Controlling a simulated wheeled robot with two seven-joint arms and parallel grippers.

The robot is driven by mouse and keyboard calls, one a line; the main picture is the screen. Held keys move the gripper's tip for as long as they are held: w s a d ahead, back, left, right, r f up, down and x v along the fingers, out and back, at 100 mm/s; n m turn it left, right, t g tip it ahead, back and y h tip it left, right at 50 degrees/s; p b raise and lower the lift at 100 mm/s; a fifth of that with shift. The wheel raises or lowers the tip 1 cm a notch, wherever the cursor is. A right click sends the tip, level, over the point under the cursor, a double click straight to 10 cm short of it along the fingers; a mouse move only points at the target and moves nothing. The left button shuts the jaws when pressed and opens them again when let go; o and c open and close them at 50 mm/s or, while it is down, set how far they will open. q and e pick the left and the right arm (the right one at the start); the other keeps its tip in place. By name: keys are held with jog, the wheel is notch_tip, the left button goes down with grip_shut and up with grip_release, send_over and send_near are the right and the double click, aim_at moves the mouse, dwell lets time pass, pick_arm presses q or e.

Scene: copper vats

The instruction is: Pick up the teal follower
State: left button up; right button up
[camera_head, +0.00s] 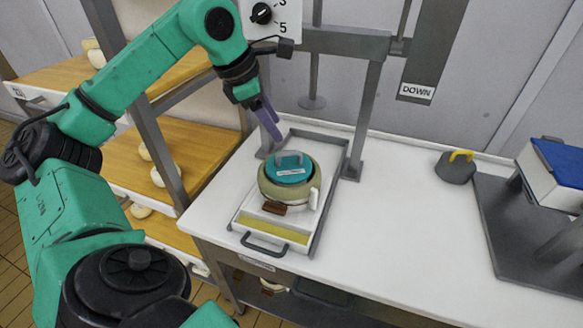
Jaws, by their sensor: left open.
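The teal follower (290,172) is a round disc with a grey handle and a small white label on top. It sits in the mouth of an olive-green round mould (267,186), which stands on a grey tray (325,190) with a front handle. My left gripper (272,128), with purple fingers, hangs just above and behind the follower, apart from it. It is open and nothing shows between its fingers. My right gripper is not in view.
A grey press frame (366,110) stands behind the tray. A dark weight with a yellow handle (456,167) and a blue-topped box (560,165) are at the right. Wooden shelves (140,160) with pale round items stand left. The white table middle is clear.

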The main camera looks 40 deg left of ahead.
aim_at(292, 152)
pick_arm(q)
jog(key=p+x, duration=0.2)
jog(key=x, duration=0.8)
jog(key=shift+w+d+f, duration=0.15)
jog(key=shift+w, duration=0.05)
grip_shut()
jog(key=shift+s, duration=0.1)
dwell(0.7)
